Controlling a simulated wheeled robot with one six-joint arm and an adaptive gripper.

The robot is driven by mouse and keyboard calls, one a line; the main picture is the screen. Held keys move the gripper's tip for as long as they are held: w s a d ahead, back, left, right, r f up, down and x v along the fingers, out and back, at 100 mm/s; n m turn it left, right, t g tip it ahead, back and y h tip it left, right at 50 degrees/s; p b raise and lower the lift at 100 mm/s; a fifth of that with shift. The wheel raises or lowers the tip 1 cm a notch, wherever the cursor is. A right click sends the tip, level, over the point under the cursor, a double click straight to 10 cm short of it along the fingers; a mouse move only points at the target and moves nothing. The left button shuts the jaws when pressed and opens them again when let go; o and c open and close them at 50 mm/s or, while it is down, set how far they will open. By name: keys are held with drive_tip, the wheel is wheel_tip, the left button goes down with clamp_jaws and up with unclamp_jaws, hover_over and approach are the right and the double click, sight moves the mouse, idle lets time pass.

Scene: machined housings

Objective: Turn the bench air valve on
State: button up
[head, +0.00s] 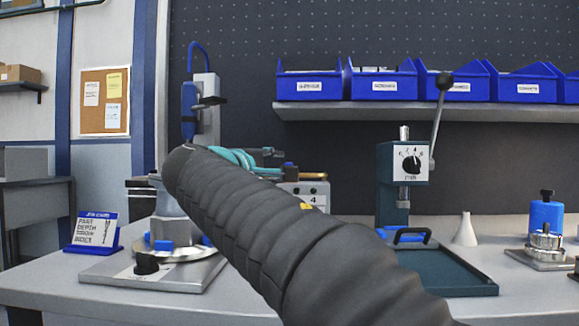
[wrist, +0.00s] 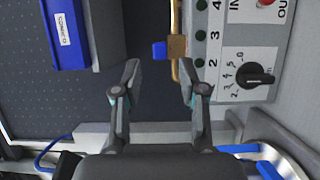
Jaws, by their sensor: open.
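The bench air valve shows in the wrist view as a brass body (wrist: 176,47) with a blue handle (wrist: 159,50), beside a numbered grey panel (wrist: 213,20). My gripper (wrist: 159,68) is open and empty. Its two fingers are spread, and the blue handle shows beyond the gap between the fingertips, apparently not touched. In the head view a brass pipe (head: 312,176) shows above the numbered box (head: 312,196). My dark arm crosses the middle of that view and hides part of the bench there.
A black dial knob (wrist: 255,75) sits on the panel near the right finger. A blue bin (wrist: 66,40) is at upper left. In the head view a teal press (head: 403,175), a dark tray (head: 445,275) and a fixture with a black knob (head: 147,263) stand on the bench.

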drive_tip(key=x, duration=0.6)
drive_tip(key=shift+w+d, duration=0.1)
drive_tip(key=shift+w, duration=0.1)
clamp_jaws()
